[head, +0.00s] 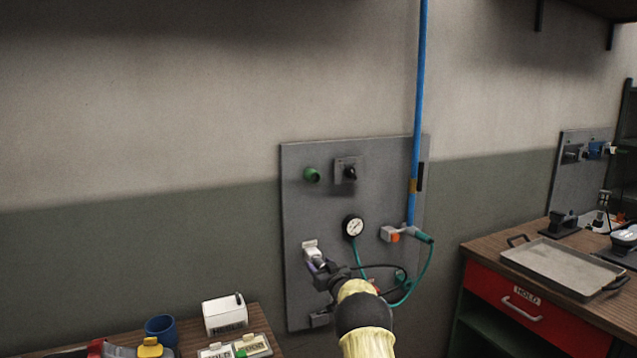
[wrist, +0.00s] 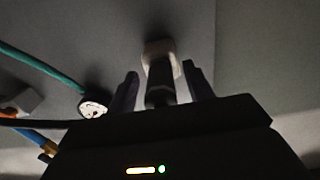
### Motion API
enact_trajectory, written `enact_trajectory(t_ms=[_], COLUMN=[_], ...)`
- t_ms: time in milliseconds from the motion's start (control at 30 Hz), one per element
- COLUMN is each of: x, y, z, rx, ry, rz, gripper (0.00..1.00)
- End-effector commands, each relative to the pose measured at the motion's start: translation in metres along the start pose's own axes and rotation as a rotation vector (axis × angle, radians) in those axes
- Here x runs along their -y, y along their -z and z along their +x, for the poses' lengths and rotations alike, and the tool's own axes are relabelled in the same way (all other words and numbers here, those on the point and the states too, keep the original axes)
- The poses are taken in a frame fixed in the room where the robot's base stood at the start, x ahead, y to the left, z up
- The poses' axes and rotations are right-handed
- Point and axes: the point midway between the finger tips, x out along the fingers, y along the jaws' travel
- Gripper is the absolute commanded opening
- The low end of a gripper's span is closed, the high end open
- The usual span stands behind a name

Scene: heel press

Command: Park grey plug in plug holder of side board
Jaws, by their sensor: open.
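The grey plug (wrist: 160,82) points into a white fitting (wrist: 158,47) on the grey board (head: 300,210); the white fitting also shows in the head view (head: 310,248). I cannot tell how deep the plug sits. My gripper (head: 318,266) is at the board's lower left. In the wrist view its open fingers (wrist: 160,88) stand on either side of the plug, with a small gap on each side. In the head view my gripper and wrist hide most of the plug. A small dark bracket (head: 320,319) is low on the board, partly hidden; I cannot tell whether it is a holder.
A gauge (head: 353,228), a black knob (head: 350,174) and a green button (head: 312,175) are on the board. Teal hose (head: 428,265) and black cable loop right of my gripper. A bench with a blue cup (head: 160,328) is lower left; a red-drawer bench (head: 520,312) stands right.

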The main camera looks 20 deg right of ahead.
Motion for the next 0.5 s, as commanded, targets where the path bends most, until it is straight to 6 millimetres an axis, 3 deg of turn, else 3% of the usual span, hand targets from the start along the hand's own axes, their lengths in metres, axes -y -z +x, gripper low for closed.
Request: enact_trajectory(t_ms=[500], x=[0.002], y=[0.0], z=[-0.055], rx=[-0.001], ry=[0.001], rz=[0.0], gripper=[0.52])
